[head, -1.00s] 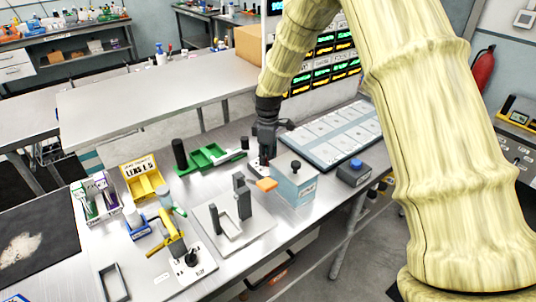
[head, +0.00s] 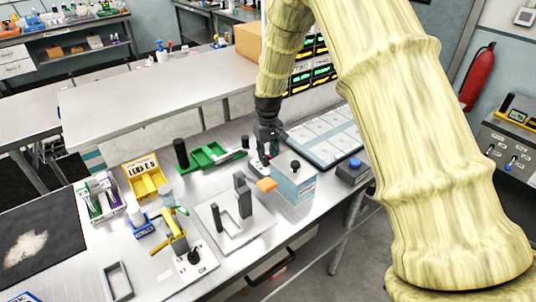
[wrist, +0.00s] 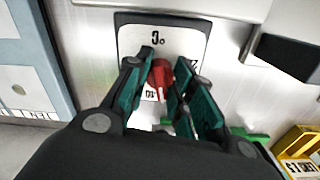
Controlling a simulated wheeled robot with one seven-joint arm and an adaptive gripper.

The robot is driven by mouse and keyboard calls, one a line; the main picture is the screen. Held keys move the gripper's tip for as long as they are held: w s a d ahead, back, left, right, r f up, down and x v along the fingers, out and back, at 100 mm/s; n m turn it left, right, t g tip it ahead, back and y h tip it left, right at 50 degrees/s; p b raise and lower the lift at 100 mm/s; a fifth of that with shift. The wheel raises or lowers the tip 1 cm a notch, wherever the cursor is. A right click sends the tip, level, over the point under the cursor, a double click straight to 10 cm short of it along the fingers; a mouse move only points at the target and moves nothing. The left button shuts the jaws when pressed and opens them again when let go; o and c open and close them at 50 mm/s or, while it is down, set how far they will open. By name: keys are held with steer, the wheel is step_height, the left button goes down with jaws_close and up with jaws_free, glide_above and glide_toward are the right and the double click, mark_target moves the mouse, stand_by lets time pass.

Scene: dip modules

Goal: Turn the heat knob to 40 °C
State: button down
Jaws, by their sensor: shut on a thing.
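The heat knob (wrist: 161,78) is red and stands on a white dial plate (wrist: 185,42) with an upside-down °C mark. In the wrist view my gripper (wrist: 167,92) has its teal fingers on either side of the knob and is shut on it. The fingers hide parts of the dial. Dark numerals show beside and below the knob, but I cannot read them surely, nor the exact setting. In the head view my gripper (head: 267,150) points down at the dial plate (head: 258,165), behind a pale blue box; the knob is mostly hidden there.
The pale blue box (head: 295,185) with a black knob stands close in front of my gripper. A green tray (head: 208,156) lies to the left, and a panel of pale squares (head: 325,139) to the right. A grey bracket fixture (head: 231,226) stands nearer.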

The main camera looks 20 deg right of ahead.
steer(key=m, duration=0.3)
steer(key=shift+r+m+p, duration=0.1)
steer(key=shift+m+p, duration=0.2)
steer(key=shift+m, duration=0.1)
steer(key=shift+m+p, duration=0.3)
steer(key=shift+m, duration=1.5)
steer(key=c, duration=1.2)
jaws_free()
step_height(320, 180, up, 12)
steer(key=shift+f, duration=0.1)
